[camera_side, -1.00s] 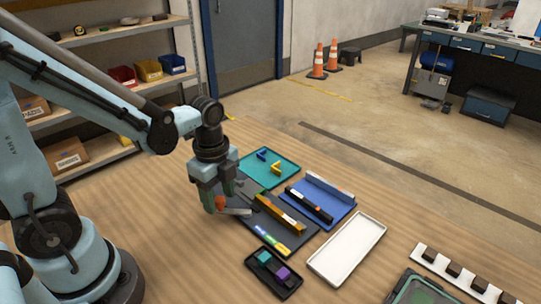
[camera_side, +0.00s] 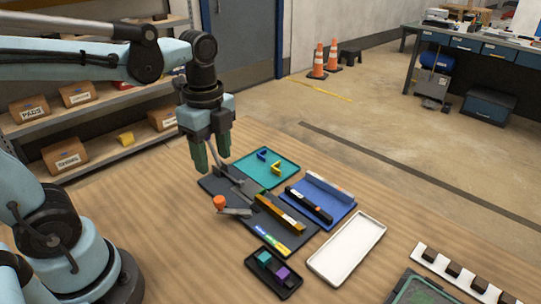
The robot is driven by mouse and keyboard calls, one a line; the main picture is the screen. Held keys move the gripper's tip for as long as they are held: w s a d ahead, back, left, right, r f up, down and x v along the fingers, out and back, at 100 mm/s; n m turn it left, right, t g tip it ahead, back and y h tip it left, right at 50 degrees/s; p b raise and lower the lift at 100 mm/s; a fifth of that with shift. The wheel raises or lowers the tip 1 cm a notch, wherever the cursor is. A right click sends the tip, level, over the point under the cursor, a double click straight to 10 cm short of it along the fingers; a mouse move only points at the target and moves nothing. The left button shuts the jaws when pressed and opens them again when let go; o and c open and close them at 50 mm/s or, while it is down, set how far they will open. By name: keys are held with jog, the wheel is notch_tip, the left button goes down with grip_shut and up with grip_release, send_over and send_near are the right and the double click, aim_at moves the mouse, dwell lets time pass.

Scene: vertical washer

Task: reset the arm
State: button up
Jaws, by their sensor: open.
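My gripper (camera_side: 210,163) is above the left end of the dark grey board (camera_side: 226,186), pointing down, with its fingers apart and nothing seen between them. A small orange knob (camera_side: 219,202) on a grey lever stands at the board's near left edge, below my gripper and apart from it. A slim grey rod-like part rises from the board beside the fingers. A long yellow and dark bar (camera_side: 279,213) lies along the board.
A teal tray (camera_side: 284,162) with small blue and yellow pieces, a blue tray (camera_side: 343,204) with bars, an empty white tray (camera_side: 377,227) and a small black tray (camera_side: 284,294) with teal and purple blocks surround the board. The front left wood is clear.

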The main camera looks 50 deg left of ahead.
jog(key=shift+r, duration=0.6)
jog(key=n+t, duration=0.2)
jog(key=n, duration=0.3)
jog(key=f+n+t, duration=0.1)
jog(key=n+t, duration=0.1)
jog(key=n, duration=0.3)
jog(key=w+f+n+t, duration=0.1)
jog(key=n+t, duration=0.2)
jog(key=n, duration=0.3)
jog(key=shift+d+f, duration=0.25)
